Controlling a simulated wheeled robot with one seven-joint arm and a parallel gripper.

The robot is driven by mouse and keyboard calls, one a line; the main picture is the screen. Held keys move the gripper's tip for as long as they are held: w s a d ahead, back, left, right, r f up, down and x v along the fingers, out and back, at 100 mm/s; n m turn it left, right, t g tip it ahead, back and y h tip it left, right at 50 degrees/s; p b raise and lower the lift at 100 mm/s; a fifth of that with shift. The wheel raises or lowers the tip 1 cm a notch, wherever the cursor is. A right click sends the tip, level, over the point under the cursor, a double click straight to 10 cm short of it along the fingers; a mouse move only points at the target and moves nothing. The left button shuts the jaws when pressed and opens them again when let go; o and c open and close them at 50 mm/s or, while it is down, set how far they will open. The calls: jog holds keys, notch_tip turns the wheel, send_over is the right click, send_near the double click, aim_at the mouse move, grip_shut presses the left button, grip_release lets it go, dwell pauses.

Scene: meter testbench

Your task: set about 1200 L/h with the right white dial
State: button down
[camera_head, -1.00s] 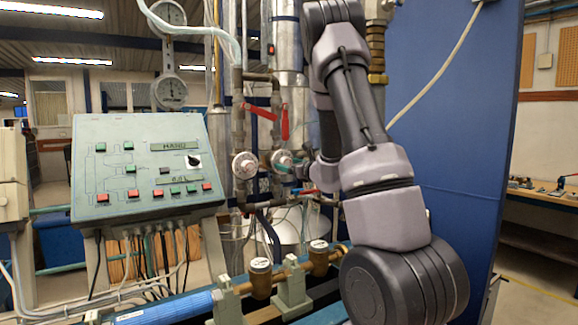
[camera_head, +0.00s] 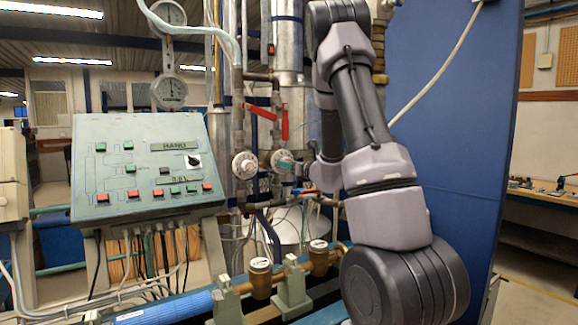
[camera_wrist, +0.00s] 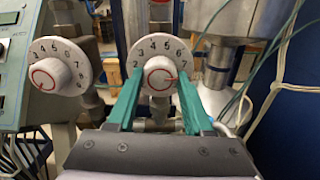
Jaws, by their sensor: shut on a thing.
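The right white dial (camera_head: 280,158) is on the pipework, right of the control panel. In the wrist view its numbered face (camera_wrist: 160,50) is close ahead, with 2 to 7 readable and its lower part hidden. The centre knob has a red ring and a red mark toward the lower right, near the 7 side. My gripper (camera_wrist: 160,76) has its green fingers on either side of this knob and is shut on it. The gripper (camera_head: 298,168) is small and partly hidden by my arm in the head view.
A similar left white dial (camera_wrist: 62,62) sits close beside it, also in the head view (camera_head: 244,165). Red valve handles (camera_head: 285,122) hang above. The control panel (camera_head: 145,165) stands left; its small display is hard to read. A blue partition (camera_head: 450,150) stands right.

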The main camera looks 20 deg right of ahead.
jog(key=shift+c, duration=1.4)
grip_release()
jog(key=s+d, duration=0.2)
jog(key=s, duration=0.8)
jog(key=shift+s, duration=0.35)
